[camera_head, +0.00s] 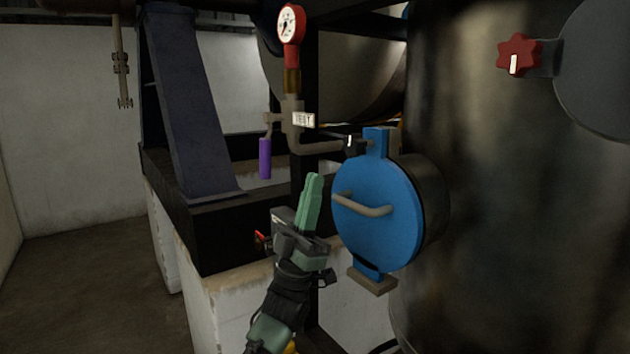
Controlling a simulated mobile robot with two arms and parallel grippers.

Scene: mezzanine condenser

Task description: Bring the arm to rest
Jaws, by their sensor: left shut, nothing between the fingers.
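My left gripper (313,190) is in the lower middle of the head view, its green fingers together and pointing up. Nothing shows between the fingers. It appears just left of the round blue cover (378,235) with its bar handle (362,205); I cannot tell whether they touch. My left arm comes up from the bottom edge below it. My right gripper is not in view.
A red-rimmed gauge (291,24) tops a pipe with a TEST tag (303,120) and a purple-handled lever (265,158). A large dark tank (480,200) fills the right, with a red knob (518,52) at upper right. Open floor (80,290) lies at left.

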